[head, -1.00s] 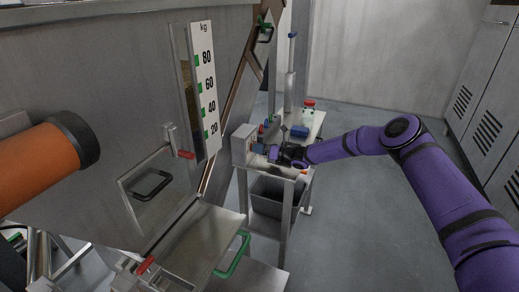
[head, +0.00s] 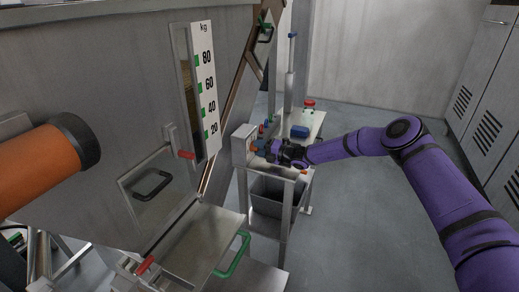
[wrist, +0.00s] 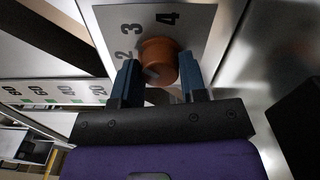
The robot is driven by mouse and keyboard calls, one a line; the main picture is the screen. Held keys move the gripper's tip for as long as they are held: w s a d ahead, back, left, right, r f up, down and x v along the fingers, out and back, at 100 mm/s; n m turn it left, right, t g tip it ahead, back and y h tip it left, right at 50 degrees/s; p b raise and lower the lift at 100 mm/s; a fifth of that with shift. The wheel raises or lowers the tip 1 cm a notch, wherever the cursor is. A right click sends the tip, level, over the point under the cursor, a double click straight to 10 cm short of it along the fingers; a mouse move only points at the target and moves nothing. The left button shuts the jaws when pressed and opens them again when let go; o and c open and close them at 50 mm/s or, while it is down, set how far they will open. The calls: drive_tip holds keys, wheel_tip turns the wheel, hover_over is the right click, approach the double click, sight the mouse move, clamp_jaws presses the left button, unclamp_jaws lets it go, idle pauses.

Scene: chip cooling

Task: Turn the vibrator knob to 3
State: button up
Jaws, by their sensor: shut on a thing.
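The vibrator knob (wrist: 158,60) is an orange-brown round knob on a light dial plate (wrist: 195,18) in the wrist view. The numbers 2, 3 and 4 show around it; the rest of the dial is hidden. The fingers of my gripper (wrist: 157,75) stand on both sides of the knob and are shut on it. A grey mark on the knob's front lies at its lower left, partly between the fingers; I cannot tell which number it points to. In the head view my gripper (head: 268,149) is at the grey control box (head: 240,146), and the knob is a small orange spot.
A steel hopper with a kg scale (head: 205,80) stands on the left. A small table behind the box holds a blue object (head: 300,131) and a red-topped item (head: 309,104). A grey bin (head: 272,193) is below. Floor on the right is clear.

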drive_tip(key=shift+m, duration=1.3)
drive_tip(key=o, duration=0.9)
drive_tip(key=v, duration=1)
drive_tip(key=shift+s+d, duration=0.1)
drive_tip(key=shift+d, duration=0.3)
